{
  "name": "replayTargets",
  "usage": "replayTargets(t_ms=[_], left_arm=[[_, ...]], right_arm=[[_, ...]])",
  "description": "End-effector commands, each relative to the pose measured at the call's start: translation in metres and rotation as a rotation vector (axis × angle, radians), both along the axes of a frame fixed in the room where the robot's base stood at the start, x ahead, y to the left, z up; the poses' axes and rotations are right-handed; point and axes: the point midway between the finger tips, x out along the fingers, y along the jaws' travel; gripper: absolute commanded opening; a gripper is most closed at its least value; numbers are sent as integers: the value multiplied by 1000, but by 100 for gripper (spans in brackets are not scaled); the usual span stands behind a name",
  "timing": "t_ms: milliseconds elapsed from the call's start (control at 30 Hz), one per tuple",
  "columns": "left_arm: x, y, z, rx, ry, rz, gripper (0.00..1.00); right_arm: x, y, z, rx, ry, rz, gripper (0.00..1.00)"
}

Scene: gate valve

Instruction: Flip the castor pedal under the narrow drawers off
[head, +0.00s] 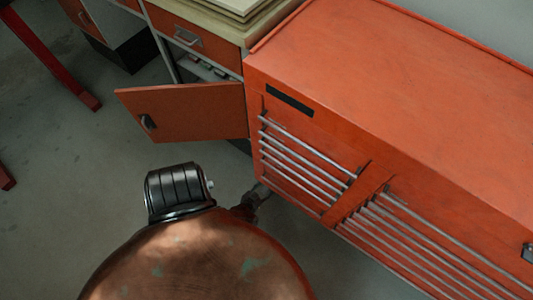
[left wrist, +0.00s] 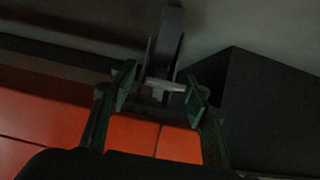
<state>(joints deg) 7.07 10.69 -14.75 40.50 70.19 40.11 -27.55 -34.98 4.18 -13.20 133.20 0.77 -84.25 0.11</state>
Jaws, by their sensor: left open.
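The orange tool chest has narrow drawers (head: 303,160) on its left front. In the left wrist view a dark castor wheel (left wrist: 167,40) stands by the orange chest underside (left wrist: 60,115), with a light grey castor pedal (left wrist: 163,85) at its near side. My left gripper (left wrist: 158,92) is open, its fingers on either side of the pedal; contact cannot be told. In the head view a dark part of my left gripper (head: 250,203) shows low beside the chest's left corner; the castor is hidden there. My right gripper is not in view.
An open orange cabinet door (head: 185,112) sticks out left of the chest. Wide drawers (head: 425,245) are to the right. A dark block (left wrist: 275,110) stands close to the right of the gripper in the left wrist view. Grey floor (head: 55,180) is clear at left.

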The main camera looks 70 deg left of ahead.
Motion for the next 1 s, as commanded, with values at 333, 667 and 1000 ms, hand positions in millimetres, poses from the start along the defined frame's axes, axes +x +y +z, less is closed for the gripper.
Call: replayTargets(t_ms=[333, 667, 1000], left_arm=[[-12, -8, 5, -6, -1, 3, 44], [-52, -32, 32, -3, 0, 4, 44], [-86, -53, 56, 0, 0, 1, 44]], right_arm=[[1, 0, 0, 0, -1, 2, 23], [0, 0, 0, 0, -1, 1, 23], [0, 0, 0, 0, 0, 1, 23]])
